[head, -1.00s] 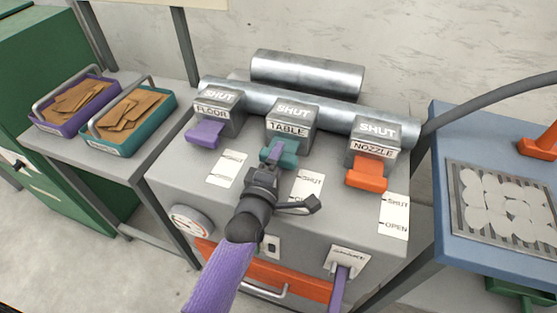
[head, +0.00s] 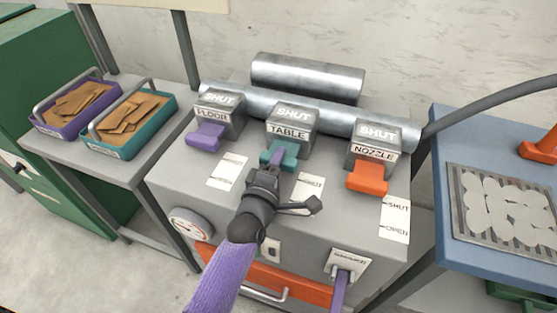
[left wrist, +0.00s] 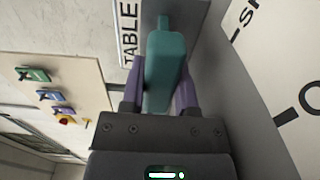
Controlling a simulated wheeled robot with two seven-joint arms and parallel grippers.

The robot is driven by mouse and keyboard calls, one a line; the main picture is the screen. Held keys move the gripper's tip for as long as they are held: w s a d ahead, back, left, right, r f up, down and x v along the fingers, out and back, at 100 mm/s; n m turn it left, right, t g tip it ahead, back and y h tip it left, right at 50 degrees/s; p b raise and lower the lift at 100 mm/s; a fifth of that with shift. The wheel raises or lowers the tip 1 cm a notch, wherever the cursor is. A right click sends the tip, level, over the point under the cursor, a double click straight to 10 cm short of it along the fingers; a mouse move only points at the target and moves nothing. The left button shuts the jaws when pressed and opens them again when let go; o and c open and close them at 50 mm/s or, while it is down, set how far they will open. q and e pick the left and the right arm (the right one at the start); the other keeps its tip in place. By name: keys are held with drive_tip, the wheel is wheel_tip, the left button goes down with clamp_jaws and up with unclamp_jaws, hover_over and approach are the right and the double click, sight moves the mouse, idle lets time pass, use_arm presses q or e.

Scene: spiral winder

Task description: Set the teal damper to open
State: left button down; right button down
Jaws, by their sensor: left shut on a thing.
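The teal damper handle (head: 285,155) sticks out from the middle grey box, labelled TABLE, whose top reads SHUT. My left gripper (head: 272,163) is at this handle. In the left wrist view the teal handle (left wrist: 166,65) lies between the two purple fingers of my left gripper (left wrist: 160,92), which is shut on it. A white SHUT/OPEN scale card (head: 308,189) lies below the handle, partly hidden by my gripper. My right gripper is not in view.
A purple handle (head: 205,136) labelled FLOOR is to the left and an orange handle (head: 367,178) labelled NOZZLE to the right; both their boxes read SHUT. A dial gauge (head: 190,223) is on the machine front. Two trays stand on the left bench.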

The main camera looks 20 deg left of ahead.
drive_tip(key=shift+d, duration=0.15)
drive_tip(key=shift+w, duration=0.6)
